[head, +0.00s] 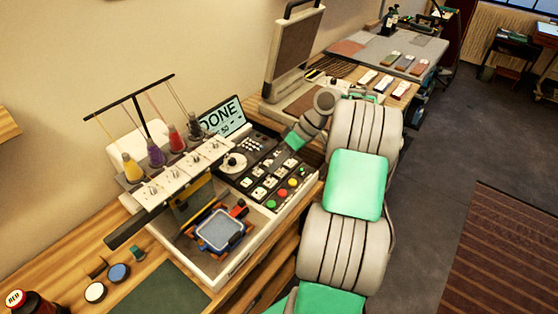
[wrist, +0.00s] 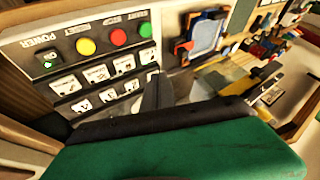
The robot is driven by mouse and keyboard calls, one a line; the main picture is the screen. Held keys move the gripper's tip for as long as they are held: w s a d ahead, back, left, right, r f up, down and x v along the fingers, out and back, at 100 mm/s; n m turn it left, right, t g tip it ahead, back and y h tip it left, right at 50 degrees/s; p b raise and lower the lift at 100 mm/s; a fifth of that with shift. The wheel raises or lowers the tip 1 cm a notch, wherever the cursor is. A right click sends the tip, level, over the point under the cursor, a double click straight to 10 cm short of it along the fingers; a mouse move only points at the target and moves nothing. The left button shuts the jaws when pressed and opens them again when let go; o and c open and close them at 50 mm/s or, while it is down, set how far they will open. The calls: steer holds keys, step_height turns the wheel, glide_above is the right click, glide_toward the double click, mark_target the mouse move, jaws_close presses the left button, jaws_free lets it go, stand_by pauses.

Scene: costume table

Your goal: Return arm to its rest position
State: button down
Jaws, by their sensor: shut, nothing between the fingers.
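My arm (head: 345,250), grey with green panels, rises from the bottom of the head view and bends over toward the embroidery machine (head: 222,275). My gripper (head: 296,138) is beside the machine's control panel (head: 270,173), partly hidden by its own wrist. In the wrist view my gripper's grey fingers (wrist: 157,93) are together with nothing between them, above the panel's edge. My green gripper housing fills the bottom of that view. Whether the fingers touch the panel cannot be told.
The machine's screen (head: 222,116) reads "DONE". A blue hoop (head: 220,231) sits on its bed under the head; thread spools (head: 155,153) stand above. An upright press (head: 293,55) stands behind my gripper. Open floor (head: 430,180) lies to the right.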

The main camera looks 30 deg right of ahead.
steer(key=shift+s+d+r, duration=0.15)
steer(key=shift+d+r, duration=0.2)
steer(key=shift+r, duration=0.15)
